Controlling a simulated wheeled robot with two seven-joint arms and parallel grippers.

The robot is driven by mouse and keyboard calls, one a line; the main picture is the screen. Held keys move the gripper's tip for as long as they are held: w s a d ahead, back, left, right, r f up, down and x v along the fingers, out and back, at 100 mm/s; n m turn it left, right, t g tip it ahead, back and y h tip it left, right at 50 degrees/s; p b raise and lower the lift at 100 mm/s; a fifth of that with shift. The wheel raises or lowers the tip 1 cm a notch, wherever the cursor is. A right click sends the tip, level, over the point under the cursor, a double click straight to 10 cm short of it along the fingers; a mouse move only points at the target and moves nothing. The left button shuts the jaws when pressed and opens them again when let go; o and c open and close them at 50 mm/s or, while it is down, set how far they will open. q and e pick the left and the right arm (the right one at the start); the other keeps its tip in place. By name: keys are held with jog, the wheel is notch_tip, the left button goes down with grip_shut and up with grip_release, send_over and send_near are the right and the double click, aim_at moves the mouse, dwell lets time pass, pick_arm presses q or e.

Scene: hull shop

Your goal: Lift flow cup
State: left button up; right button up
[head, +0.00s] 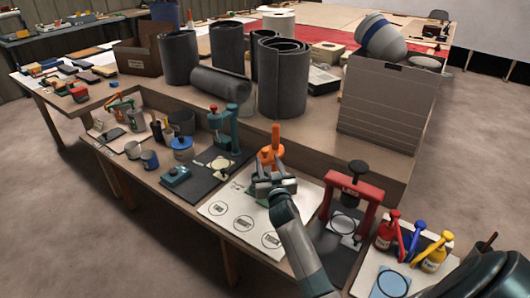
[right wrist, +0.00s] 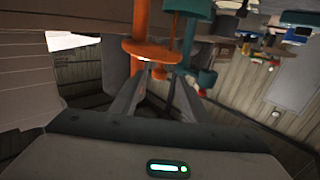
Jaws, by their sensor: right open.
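An orange upright piece with a round flange, which looks like the flow cup (head: 271,146), stands at the back of a white board (head: 225,217) with marked circles. It shows large in the right wrist view (right wrist: 151,48), where the picture looks upside down. My right gripper (head: 275,182) is open, in front of the orange piece and over the board. In the right wrist view its fingertips (right wrist: 162,72) are close to the flange, with nothing clearly held between them. I cannot tell whether they touch it. The gripper hides the piece's lower part. My left gripper is not in view.
A teal press (head: 226,128) stands left of the board and a red press (head: 352,188) stands right. Red, blue and yellow bottles (head: 433,254) are farther right. Dark rolls (head: 283,78) and a grey box (head: 388,103) stand behind. The board's front is clear.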

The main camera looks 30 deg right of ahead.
aim_at(266, 154)
jog(key=x, duration=0.6)
jog(key=shift+w+d, duration=0.1)
jog(key=shift+w, duration=0.1)
grip_shut()
jog(key=shift+r, duration=0.1)
